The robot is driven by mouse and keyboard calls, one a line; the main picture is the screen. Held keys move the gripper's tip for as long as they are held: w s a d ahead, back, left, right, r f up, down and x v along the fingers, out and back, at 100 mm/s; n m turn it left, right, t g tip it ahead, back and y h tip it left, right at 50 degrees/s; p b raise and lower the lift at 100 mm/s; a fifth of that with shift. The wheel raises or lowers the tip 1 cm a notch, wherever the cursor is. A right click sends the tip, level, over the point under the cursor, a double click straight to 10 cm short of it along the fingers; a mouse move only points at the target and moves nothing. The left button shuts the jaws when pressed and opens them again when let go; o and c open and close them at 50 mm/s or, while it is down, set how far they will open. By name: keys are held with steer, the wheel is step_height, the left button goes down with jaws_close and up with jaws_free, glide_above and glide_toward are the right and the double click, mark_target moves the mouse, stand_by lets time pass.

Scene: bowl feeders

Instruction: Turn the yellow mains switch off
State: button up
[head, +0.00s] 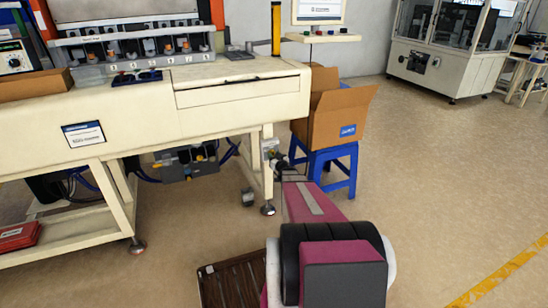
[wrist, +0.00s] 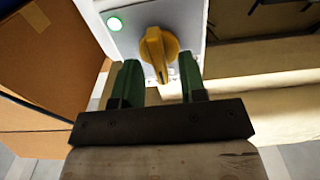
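The yellow mains switch (wrist: 158,50) is a round yellow knob with a raised grip bar, on a light grey box (wrist: 188,14). Its bar looks nearly upright in the wrist view.
A cardboard box (head: 338,112) on a blue stool (head: 340,172) stands close to the right of the switch. The cream bench (head: 215,112) is above and left, with a dark unit (head: 187,165) under it. The floor at the right is clear.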

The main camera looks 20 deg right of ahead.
steer(key=shift+w, duration=0.25)
jaws_close()
